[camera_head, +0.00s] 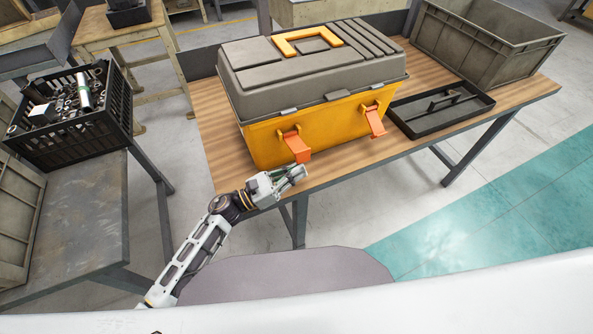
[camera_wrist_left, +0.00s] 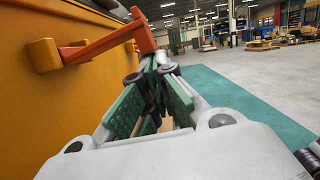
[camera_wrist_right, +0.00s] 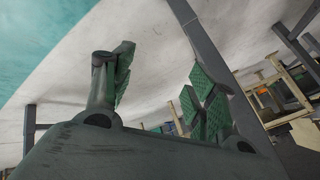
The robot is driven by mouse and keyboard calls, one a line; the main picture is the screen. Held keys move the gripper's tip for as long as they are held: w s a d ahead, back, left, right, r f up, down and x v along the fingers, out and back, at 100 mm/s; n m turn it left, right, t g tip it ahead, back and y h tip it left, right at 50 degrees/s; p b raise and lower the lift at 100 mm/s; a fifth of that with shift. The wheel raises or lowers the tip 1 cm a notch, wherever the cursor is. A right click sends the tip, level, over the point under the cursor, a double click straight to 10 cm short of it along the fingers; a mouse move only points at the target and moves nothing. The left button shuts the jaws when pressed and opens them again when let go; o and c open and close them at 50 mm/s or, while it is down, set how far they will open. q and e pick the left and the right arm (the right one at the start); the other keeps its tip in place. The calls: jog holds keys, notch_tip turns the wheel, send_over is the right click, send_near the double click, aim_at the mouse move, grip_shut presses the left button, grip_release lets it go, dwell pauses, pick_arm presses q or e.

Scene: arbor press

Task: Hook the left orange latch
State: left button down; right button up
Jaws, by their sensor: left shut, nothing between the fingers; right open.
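A toolbox with a yellow body (camera_head: 347,121) and a grey lid (camera_head: 306,66) stands on the wooden table. Its left orange latch (camera_head: 296,146) hangs tilted outward from the front, and the right orange latch (camera_head: 374,121) does the same. My left gripper (camera_head: 300,172) is shut and empty, just below and in front of the left latch. In the left wrist view the left orange latch (camera_wrist_left: 110,42) juts out from the yellow wall above the fingertips (camera_wrist_left: 155,68); I cannot tell whether they touch. My right gripper (camera_wrist_right: 160,85) is open and empty, away from the toolbox; the head view does not show it.
A black tray (camera_head: 440,128) with a handle lies on the table (camera_head: 215,128) right of the toolbox. A grey crate (camera_head: 470,50) stands behind it. A black basket (camera_head: 75,145) of parts is at the left. The floor in front is clear.

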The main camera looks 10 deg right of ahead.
jog(key=s+d+f+n+g+h, duration=0.1)
jog(key=s+f+n+g, duration=0.2)
jog(key=s, duration=0.8)
jog(key=s+d+f+n+g+h, duration=0.1)
jog(key=s+d+f+n+g, duration=0.1)
jog(key=s+f+n, duration=0.4)
jog(key=s+f+g, duration=0.1)
jog(key=s+f, duration=0.1)
jog(key=s, duration=0.3)
jog(key=shift+f, duration=0.3)
jog(key=shift+d, duration=0.1)
